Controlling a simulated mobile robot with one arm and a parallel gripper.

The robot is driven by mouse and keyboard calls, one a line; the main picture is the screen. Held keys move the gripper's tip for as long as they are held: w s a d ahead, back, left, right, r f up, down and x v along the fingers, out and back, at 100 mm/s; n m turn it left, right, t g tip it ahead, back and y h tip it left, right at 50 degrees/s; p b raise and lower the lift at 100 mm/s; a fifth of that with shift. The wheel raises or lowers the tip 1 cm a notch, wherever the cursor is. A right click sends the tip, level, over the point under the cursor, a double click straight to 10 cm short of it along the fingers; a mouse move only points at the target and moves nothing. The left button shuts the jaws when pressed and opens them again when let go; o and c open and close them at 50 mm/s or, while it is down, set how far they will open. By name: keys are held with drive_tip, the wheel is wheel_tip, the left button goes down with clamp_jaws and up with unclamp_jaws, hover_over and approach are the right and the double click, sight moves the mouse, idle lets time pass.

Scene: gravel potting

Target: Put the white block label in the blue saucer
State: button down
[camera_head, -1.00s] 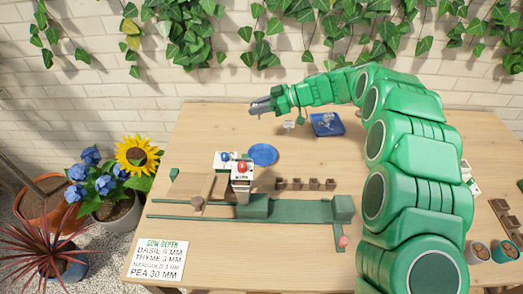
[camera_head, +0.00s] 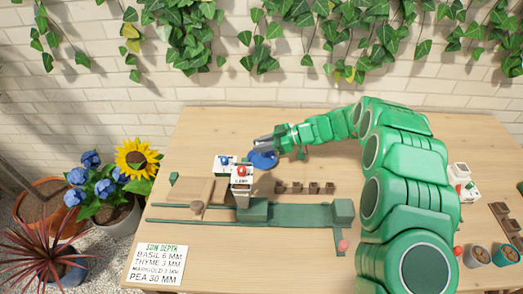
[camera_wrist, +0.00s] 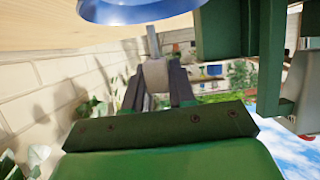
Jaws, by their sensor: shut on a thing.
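The blue saucer (camera_head: 264,160) lies on the table behind the white boxes, partly covered by my gripper in the head view. Its blue rim also shows at the top of the wrist view (camera_wrist: 140,12). My gripper (camera_head: 257,143) is at the saucer's far side in the head view, apparently above it. In the wrist view my gripper (camera_wrist: 154,88) is shut on a pale block (camera_wrist: 155,75), seemingly the white block label. A thin grey part of it points toward the saucer. Whether it touches the saucer I cannot tell.
Two white boxes, one with a blue knob (camera_head: 224,160) and one with a red knob (camera_head: 242,174), stand close in front of the saucer. A green rail fixture (camera_head: 300,213) crosses the table. The back left table is clear.

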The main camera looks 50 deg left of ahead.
drive_tip(key=shift+f, duration=1.35)
drive_tip(key=shift+f, duration=0.1)
drive_tip(key=c, duration=0.9)
unclamp_jaws()
drive_tip(key=shift+c, duration=0.2)
drive_tip(key=shift+w+d+r, duration=0.2)
drive_tip(key=shift+w, duration=0.05)
drive_tip(key=v, duration=1.1)
drive_tip(key=shift+w+d, duration=0.1)
drive_tip(key=shift+d, duration=0.05)
